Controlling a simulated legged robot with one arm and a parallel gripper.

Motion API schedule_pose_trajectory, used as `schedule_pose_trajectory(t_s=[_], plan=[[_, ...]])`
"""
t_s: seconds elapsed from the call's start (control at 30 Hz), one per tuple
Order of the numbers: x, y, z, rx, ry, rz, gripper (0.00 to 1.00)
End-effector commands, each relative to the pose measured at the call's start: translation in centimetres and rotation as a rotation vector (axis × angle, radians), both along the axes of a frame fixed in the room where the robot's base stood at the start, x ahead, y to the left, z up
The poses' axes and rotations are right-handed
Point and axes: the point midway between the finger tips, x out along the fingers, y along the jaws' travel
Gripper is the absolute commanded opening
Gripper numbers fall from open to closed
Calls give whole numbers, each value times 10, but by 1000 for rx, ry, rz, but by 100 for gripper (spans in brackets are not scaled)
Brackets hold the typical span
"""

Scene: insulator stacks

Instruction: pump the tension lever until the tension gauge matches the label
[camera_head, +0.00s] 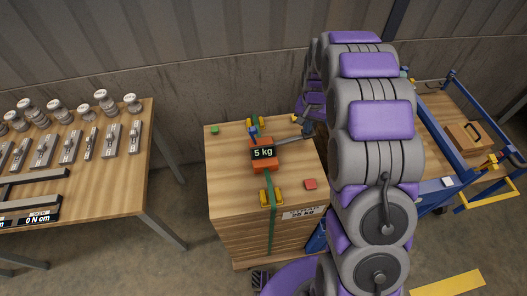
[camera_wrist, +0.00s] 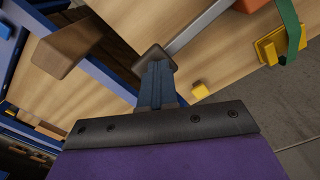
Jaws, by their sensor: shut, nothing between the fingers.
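The orange tension device (camera_head: 263,155) sits on the green strap (camera_head: 271,215) over a wooden crate (camera_head: 230,185). Its gauge (camera_head: 263,153) reads 5 kg. The grey tension lever (camera_head: 288,140) sticks out to the right; in the wrist view its rod (camera_wrist: 196,26) ends in a dark knob (camera_wrist: 157,58). My gripper (camera_wrist: 156,68) is shut and empty, with its tips at the knob; I cannot tell whether they touch. The head view shows it only small, beside my arm. A white label (camera_head: 304,213) is on the crate's front; its writing is too small to read.
Yellow strap buckles (camera_head: 271,196), a red block (camera_head: 310,184) and a green button (camera_head: 214,130) are on the crate. A blue-framed cart (camera_head: 447,150) stands at right. A table (camera_head: 125,170) with weights stands at left, with floor between.

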Motion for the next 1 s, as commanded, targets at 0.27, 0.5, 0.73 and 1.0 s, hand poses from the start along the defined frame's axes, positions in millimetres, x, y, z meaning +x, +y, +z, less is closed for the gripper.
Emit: schedule_pose_trajectory(t_s=[0.27,0.5,0.73,1.0], plan=[[1,-1,26,-1,-4,0,0],[1,-1,43,-1,-6,0,0],[1,-1,44,-1,-3,0,0],[0,-1,43,-1,-3,0,0]])
